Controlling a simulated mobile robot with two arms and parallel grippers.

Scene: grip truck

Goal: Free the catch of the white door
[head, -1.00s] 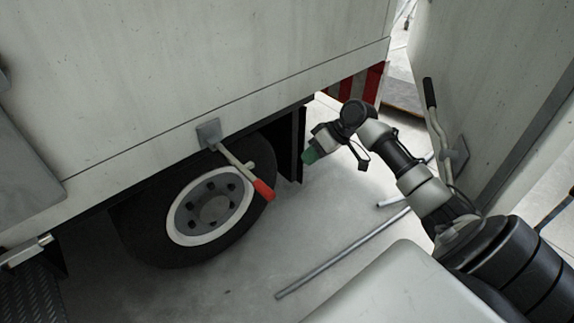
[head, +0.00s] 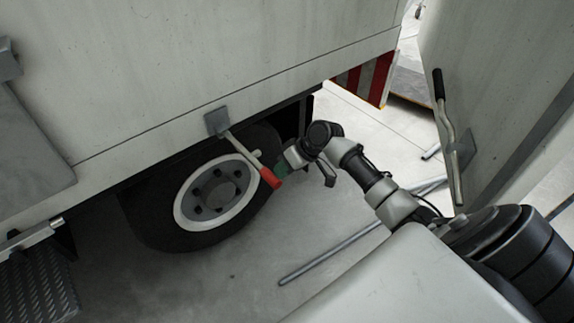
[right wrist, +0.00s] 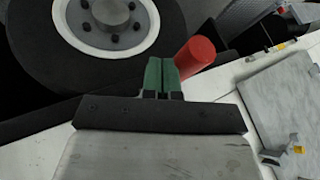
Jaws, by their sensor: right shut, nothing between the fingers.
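A lever catch with a red grip (head: 270,178) hangs from a grey plate (head: 217,121) on the lower edge of the white door or side panel (head: 200,70). Its metal bar (head: 240,148) slants down to the right in front of the wheel. My right gripper (head: 281,169) is shut and empty, its green fingertips close beside the red grip. In the right wrist view the shut green fingers (right wrist: 161,75) are just left of the red grip (right wrist: 195,54). I cannot tell whether they touch it. My left gripper is not in view.
A wheel (head: 208,198) sits under the panel behind the lever. Another panel (head: 500,80) at the right carries a lever with a black grip (head: 438,84). A metal bar (head: 330,255) lies on the floor. A red-and-white striped board (head: 375,77) stands behind.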

